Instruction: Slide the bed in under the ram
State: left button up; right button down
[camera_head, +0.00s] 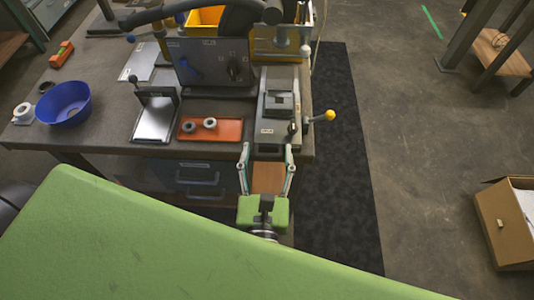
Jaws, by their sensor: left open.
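A long grey machine (270,134) stands at the right front of the bench, with a raised dark block (280,103) on top and a yellow-knobbed lever (329,116) at its right side. I cannot clearly tell its bed from its ram in this top view. My left gripper (267,151) is open, its two fingers spread at the machine's front end by the bench edge. A brown panel (268,178) shows between the fingers; I cannot tell what it belongs to. My right gripper is not in view.
An orange tray (187,134) with two small rings lies left of the machine, beside a silver plate (153,120) with a black upright. A control box (213,68) stands behind. A blue bowl (64,104) is at left. A cardboard box (503,224) stands on the right floor.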

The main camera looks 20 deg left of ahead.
aim_at(268, 113)
pick_arm(q)
jog(key=c, duration=1.3)
jog(key=p+x, duration=0.1)
jog(key=x, duration=0.1)
jog(key=p+x, duration=0.2)
jog(key=x, duration=0.1)
jog(key=shift+w+a+r, duration=0.1)
jog(key=shift+w+r, duration=0.25)
jog(key=shift+r, duration=0.05)
jog(key=shift+c, duration=0.2)
jog(key=x, duration=0.4)
jog(key=p+x, duration=0.1)
jog(key=x, duration=0.1)
jog(key=shift+w+a+f, duration=0.1)
jog(key=shift+w+f, duration=0.1)
jog(key=shift+f, duration=0.2)
jog(key=shift+r, duration=0.1)
jog(key=o, duration=1.3)
jog(key=shift+a, duration=0.1)
jog(key=shift+o, duration=0.2)
jog(key=shift+w, duration=0.15)
jog(key=v, duration=1.2)
